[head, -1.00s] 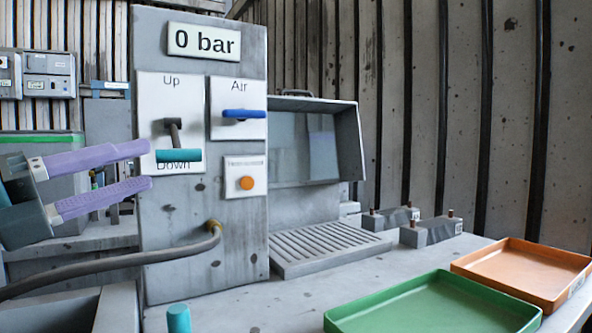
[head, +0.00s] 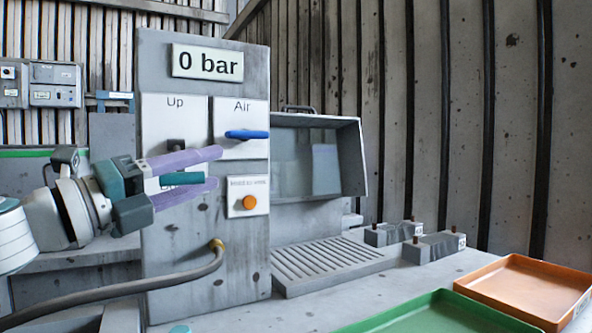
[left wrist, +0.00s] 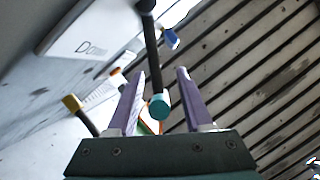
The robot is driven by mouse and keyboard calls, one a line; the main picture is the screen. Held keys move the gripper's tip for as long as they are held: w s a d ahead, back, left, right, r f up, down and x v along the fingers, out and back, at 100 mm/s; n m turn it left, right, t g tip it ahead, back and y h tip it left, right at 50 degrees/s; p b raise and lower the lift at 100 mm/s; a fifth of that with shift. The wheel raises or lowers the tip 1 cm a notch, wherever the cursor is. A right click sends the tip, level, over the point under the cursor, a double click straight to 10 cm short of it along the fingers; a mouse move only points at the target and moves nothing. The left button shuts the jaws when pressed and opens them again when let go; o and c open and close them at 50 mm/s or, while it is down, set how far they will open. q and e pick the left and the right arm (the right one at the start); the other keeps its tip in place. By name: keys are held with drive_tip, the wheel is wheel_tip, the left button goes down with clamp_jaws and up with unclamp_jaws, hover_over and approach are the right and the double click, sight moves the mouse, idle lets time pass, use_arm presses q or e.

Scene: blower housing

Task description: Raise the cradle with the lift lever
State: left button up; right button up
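The lift lever's teal handle (head: 184,178) is at the low end of the white Up/Down plate (head: 195,110), by the "Down" label, which is mostly covered. My left gripper (head: 215,168) is open. Its two lilac fingers lie above and below the handle in the head view. In the left wrist view the teal handle end (left wrist: 159,105) lies between the fingers (left wrist: 160,75), with a gap on each side, and the lever's dark stem runs up from it. My right gripper is not in view. I cannot make out the cradle for certain.
The panel also carries a blue Air lever (head: 246,134), an orange button (head: 249,202) and a "0 bar" display (head: 208,63). A hose (head: 170,278) leaves its front below the gripper. Green (head: 440,315) and orange (head: 525,287) trays lie at right.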

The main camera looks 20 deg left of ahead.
use_arm(q)
clamp_jaws()
idle(1.3)
